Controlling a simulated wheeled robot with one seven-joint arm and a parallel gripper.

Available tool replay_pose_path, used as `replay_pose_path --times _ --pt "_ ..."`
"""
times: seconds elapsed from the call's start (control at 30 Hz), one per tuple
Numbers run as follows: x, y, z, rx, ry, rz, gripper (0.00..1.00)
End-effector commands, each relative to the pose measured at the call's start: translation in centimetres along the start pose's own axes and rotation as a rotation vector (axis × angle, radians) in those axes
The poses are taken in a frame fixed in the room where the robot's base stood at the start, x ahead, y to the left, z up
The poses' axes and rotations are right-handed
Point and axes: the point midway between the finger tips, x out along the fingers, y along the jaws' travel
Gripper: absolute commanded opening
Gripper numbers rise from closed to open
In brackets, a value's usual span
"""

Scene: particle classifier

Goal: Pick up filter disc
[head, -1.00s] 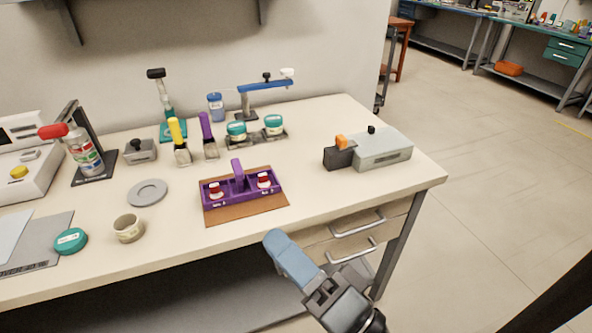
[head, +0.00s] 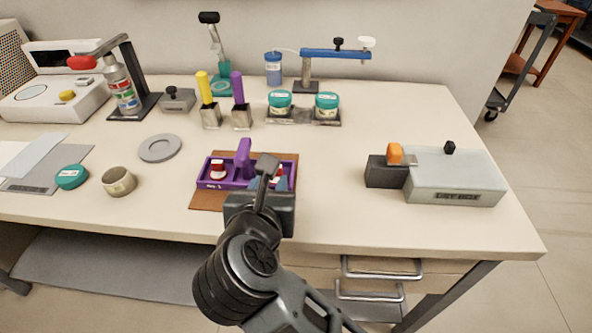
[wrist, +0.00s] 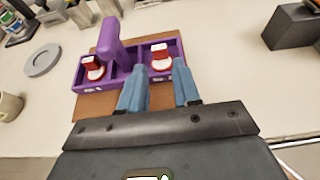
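A purple two-compartment carrier (head: 207,172) with an upright handle sits on a brown mat (head: 205,200). Each compartment holds a small white round piece with a red top; the left one (head: 217,170) is clear in the head view. The right one (wrist: 161,58) shows in the wrist view, just beyond my fingertips. These may be the filter discs; I cannot read the labels. My gripper (head: 269,180) is over the front right of the carrier. In the wrist view its blue fingers (wrist: 161,78) are apart with nothing held between them.
A flat grey ring-shaped dish (head: 160,148) and a beige cup (head: 118,181) stand to the left. Yellow (head: 204,88) and purple (head: 237,88) handled tools stand behind the carrier.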

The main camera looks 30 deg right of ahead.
Motion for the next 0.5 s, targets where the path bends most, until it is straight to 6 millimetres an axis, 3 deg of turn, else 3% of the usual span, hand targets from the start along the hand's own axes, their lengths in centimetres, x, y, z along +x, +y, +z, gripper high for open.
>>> replay_pose_path --times 0.5 --pt "6.2 0.1 0.1 -0.001 -0.001 -0.003 0.32"
